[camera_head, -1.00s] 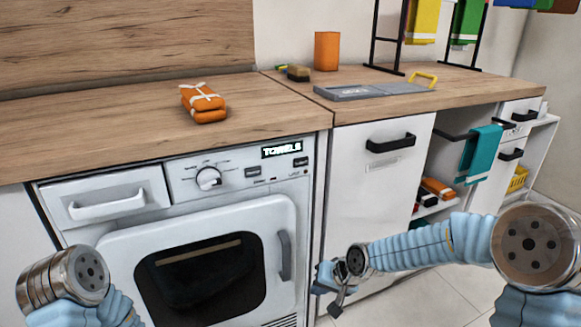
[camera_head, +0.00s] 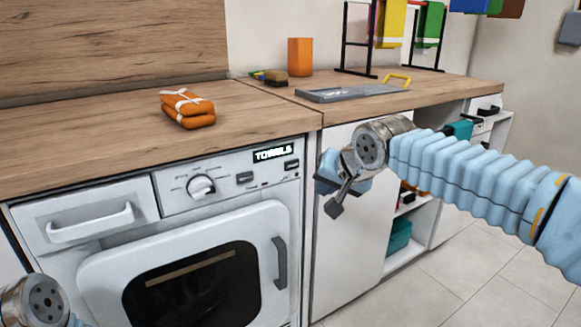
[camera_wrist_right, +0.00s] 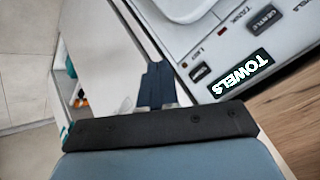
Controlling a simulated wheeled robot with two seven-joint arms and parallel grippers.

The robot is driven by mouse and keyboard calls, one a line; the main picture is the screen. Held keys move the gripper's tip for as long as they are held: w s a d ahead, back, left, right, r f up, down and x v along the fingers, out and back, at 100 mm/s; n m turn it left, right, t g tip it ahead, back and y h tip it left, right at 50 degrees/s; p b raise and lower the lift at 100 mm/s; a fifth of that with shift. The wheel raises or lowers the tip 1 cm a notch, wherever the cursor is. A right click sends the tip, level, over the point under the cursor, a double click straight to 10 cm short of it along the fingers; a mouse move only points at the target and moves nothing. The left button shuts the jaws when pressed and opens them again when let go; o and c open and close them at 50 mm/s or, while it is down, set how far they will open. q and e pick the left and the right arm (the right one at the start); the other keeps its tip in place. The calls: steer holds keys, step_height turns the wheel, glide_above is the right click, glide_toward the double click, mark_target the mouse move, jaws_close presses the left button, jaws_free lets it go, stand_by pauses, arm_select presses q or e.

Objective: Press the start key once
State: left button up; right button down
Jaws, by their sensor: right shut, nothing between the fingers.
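The panel has a dial (camera_head: 200,187), a lit display (camera_head: 272,152) reading TOWELS, and two dark keys, one left (camera_head: 245,177) and one right (camera_head: 291,165) below the display. In the right wrist view the keys show near the display (camera_wrist_right: 240,74), one at the panel's end (camera_wrist_right: 200,72). My right gripper (camera_head: 332,197) is shut and empty, right of the panel and apart from it. It also shows in the wrist view (camera_wrist_right: 156,86).
An orange towel bundle (camera_head: 188,108) lies on the wooden worktop (camera_head: 90,140). A white cabinet door (camera_head: 345,250) is behind my right gripper.

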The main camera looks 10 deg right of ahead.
mark_target(292, 165)
steer(key=shift+w+a+p, duration=0.5)
steer(key=shift+w+p, duration=0.15)
steer(key=shift+w, duration=0.75)
steer(key=shift+w+a+p, duration=0.5)
steer(key=shift+w+p, duration=0.2)
steer(key=shift+w, duration=0.65)
steer(key=shift+w+a+p, duration=0.5)
steer(key=shift+w+p, duration=0.15)
steer(key=shift+w, duration=0.75)
steer(key=shift+w+a, duration=0.1)
steer(key=shift+w, duration=0.3)
